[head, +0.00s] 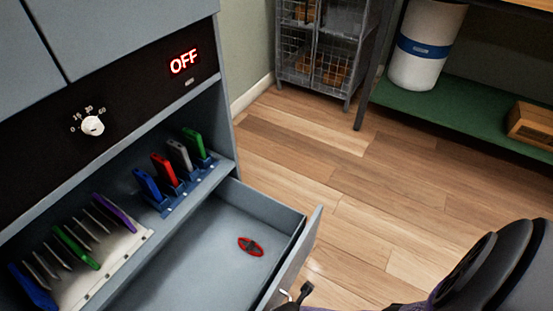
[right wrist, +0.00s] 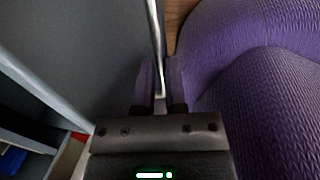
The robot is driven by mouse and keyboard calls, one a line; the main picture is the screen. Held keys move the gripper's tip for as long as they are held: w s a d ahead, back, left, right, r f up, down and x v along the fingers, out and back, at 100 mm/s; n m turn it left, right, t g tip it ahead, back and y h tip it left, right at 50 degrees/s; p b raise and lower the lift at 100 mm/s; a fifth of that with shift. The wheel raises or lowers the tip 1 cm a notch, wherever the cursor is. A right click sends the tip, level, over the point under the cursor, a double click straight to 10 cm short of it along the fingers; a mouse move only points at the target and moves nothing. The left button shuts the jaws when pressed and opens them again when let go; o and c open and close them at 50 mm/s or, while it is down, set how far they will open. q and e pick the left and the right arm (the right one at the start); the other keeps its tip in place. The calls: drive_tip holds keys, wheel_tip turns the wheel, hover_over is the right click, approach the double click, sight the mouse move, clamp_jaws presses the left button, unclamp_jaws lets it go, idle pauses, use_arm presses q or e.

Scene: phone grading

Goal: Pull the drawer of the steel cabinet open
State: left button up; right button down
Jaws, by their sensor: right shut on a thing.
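The grey steel cabinet (head: 228,130) fills the left of the head view. Its drawer (head: 205,250) stands pulled out below the shelf, with its inside showing. The drawer front (head: 296,262) faces right, and a bit of bright metal handle (head: 287,294) shows at its lower end. My right gripper (head: 305,290) is at that handle, only its dark tip showing at the bottom edge. My left gripper is not in view.
A red oval thing with a dark middle (head: 250,246) lies in the drawer. Several coloured phones stand in a blue rack (head: 180,203) and a white rack (head: 130,243) on the shelf above. The panel reads OFF (head: 184,62). Wooden floor (head: 370,200) right of the drawer is clear.

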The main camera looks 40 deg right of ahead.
drive_tip(key=c, duration=0.7)
unclamp_jaws()
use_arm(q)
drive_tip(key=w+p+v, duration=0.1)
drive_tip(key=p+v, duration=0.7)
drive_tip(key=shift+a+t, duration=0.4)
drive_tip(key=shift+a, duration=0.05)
use_arm(e)
drive_tip(key=r, duration=0.3)
drive_tip(key=s+r, duration=0.1)
drive_tip(key=r, duration=0.5)
drive_tip(key=shift+s+d+r, duration=0.3)
drive_tip(key=shift+s+r, duration=0.05)
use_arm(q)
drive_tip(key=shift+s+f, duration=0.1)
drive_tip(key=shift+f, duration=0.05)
